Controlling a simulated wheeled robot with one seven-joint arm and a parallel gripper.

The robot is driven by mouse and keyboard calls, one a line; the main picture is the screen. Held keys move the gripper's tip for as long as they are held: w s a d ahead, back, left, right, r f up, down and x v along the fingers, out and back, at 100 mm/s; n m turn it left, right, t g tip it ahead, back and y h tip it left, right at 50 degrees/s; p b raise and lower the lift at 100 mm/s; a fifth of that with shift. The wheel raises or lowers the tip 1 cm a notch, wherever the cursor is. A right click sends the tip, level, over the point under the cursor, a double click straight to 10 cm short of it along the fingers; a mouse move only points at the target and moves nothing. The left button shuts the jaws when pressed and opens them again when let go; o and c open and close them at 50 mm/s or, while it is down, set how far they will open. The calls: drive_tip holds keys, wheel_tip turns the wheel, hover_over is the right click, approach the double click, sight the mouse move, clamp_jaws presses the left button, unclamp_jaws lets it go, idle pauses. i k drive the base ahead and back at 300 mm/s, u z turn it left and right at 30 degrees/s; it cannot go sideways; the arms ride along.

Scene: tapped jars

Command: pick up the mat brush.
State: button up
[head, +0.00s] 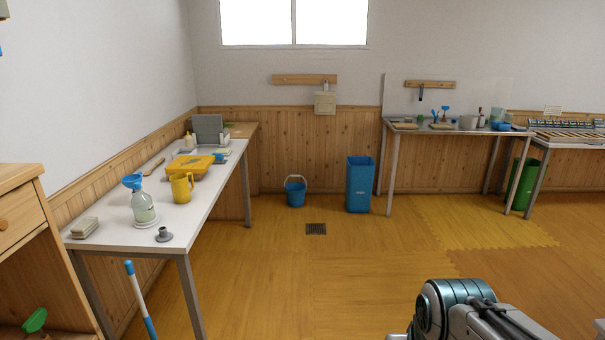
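I cannot make out a mat brush for certain. A blue-and-white pole (141,301) leans in front of the long white table at lower left. Its lower end is cut off by the picture edge, so I cannot tell whether it carries a brush head. A small wooden-handled tool (154,166) lies toward the back left of the white table; its kind is too small to tell. Part of my arm shows at the bottom right, but my gripper is not in view.
The white table (205,205) holds a funnel-topped bottle (143,208), a yellow jug (182,187) and a yellow box (190,166). A wooden cabinet (30,225) stands at left. A blue bucket (295,191) and blue bin (360,184) stand by the back wall. The middle floor is clear.

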sight(219, 158)
drive_tip(key=z, duration=0.15)
drive_tip(key=i, duration=3.15)
drive_tip(key=u, duration=0.3)
drive_tip(key=i, duration=1.6)
drive_tip(key=u, duration=1.45)
drive_tip(key=i, duration=1.05)
drive_tip(key=u, duration=1.15)
drive_tip(key=i, duration=0.6)
drive_tip(key=u, duration=0.25)
